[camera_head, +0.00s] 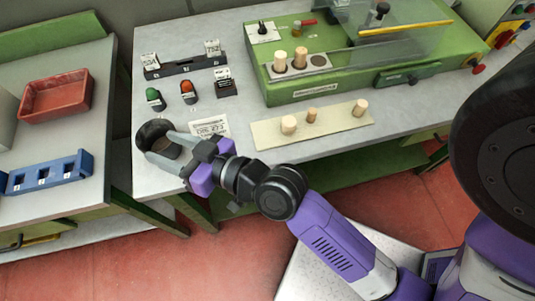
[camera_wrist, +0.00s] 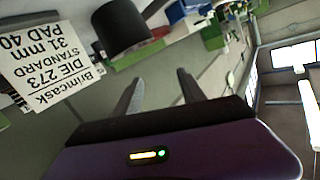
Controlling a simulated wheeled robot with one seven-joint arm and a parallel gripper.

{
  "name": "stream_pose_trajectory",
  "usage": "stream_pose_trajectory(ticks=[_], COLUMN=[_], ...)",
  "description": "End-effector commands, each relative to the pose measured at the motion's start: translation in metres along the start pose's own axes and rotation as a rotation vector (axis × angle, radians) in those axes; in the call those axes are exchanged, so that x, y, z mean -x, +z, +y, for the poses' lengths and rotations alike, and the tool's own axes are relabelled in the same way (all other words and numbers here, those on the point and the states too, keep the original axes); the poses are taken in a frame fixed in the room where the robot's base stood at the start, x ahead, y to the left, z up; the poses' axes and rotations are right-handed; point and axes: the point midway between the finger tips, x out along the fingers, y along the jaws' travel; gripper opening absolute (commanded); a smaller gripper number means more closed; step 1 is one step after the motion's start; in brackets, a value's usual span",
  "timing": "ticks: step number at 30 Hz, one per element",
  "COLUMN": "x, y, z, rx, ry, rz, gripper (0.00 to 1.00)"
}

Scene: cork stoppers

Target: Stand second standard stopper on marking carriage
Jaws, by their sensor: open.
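Two pale cork stoppers, the left (camera_head: 280,61) and the right (camera_head: 300,57), stand upright side by side on a grey plate (camera_head: 320,62) on the green machine (camera_head: 330,84). This plate may be the marking carriage. Three more stoppers stand on a beige board (camera_head: 335,122) in front: a wide one (camera_head: 288,125), a thin one (camera_head: 311,114) and another (camera_head: 360,107). My gripper (camera_head: 162,146) is open and empty at the table's left front, far from the stoppers. Its fingers also show apart in the wrist view (camera_wrist: 160,88).
A black round container (camera_head: 151,131) is by my fingertips; it also shows in the wrist view (camera_wrist: 122,30). A printed card (camera_head: 209,126) lies nearby. A clear guard (camera_head: 400,30) covers the machine's right part.

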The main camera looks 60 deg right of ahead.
Motion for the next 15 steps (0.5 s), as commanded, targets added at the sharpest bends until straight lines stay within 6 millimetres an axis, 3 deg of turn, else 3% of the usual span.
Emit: stream_pose_trajectory(ticks=[1,6,11,15], x=[0.021,0.090,0.158,0.208], y=[0.018,0.052,0.067,0.064], z=[-0.001,0.009,0.020,0.028], rx=[-0.014,-0.006,0.059,0.135], ry=[0.023,0.099,0.124,0.104], rz=[-0.024,-0.065,-0.097,-0.113], gripper=[0.48,0.48,0.48,0.48])
